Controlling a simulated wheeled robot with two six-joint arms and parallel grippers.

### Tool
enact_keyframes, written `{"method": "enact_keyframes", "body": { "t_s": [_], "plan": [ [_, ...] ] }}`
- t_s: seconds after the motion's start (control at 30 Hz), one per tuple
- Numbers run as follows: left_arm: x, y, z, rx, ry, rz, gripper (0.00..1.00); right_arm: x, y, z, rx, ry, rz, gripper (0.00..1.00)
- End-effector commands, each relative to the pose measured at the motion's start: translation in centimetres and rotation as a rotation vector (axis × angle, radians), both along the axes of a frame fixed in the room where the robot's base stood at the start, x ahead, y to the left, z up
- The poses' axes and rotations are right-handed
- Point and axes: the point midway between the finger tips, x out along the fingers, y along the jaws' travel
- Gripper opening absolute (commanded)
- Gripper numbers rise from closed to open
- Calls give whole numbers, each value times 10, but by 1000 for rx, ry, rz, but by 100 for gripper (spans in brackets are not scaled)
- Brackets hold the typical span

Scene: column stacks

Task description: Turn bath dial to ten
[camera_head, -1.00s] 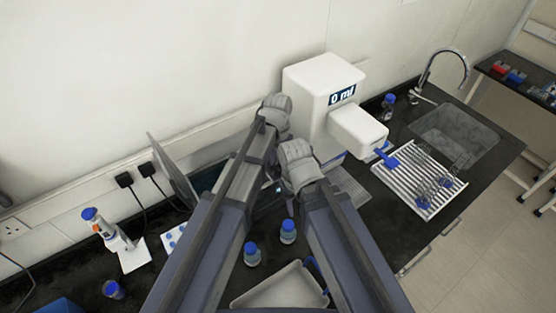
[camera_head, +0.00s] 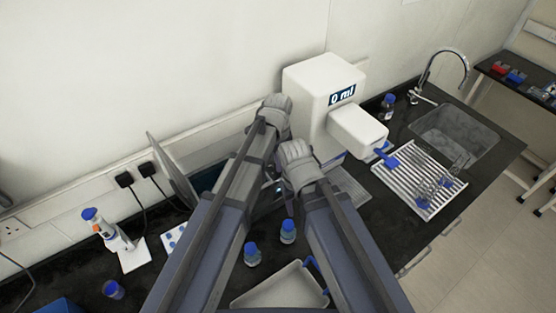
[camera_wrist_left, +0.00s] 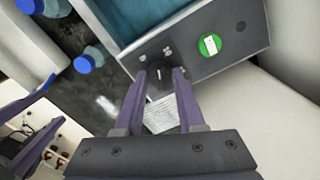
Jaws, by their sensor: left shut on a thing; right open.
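The water bath (camera_wrist_left: 190,72) shows in the left wrist view as a grey front panel with blue water behind it. My left gripper (camera_wrist_left: 161,76) is shut on the dial, with one purple finger on each side. My right gripper (camera_wrist_left: 52,104) shows at the left edge of that view, open and apart from the bath. In the head view my forearms hide most of the bath (camera_head: 206,181) and both sets of fingertips.
A round green switch (camera_wrist_left: 210,45) is right of the dial. The bath's raised lid (camera_head: 172,170) leans by the wall. Blue-capped bottles (camera_head: 252,254) and a pale tray (camera_head: 281,289) stand in front. A white dispenser (camera_head: 322,98) reading 0 ml, a rack (camera_head: 420,178) and a sink (camera_head: 457,130) are to the right.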

Motion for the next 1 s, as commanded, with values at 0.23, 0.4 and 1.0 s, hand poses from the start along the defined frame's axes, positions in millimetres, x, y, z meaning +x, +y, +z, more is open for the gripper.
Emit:
{"method": "enact_keyframes", "body": {
  "t_s": [0.23,0.4,1.0],
  "plan": [
    [-1,0,0,0,2,-198,0,0,0,0,0,0,0,50],
    [-1,0,0,0,2,-300,0,0,0,0,0,0,0,50],
    [-1,0,0,0,2,-423,0,0,0,0,0,0,0,50]
  ]
}}
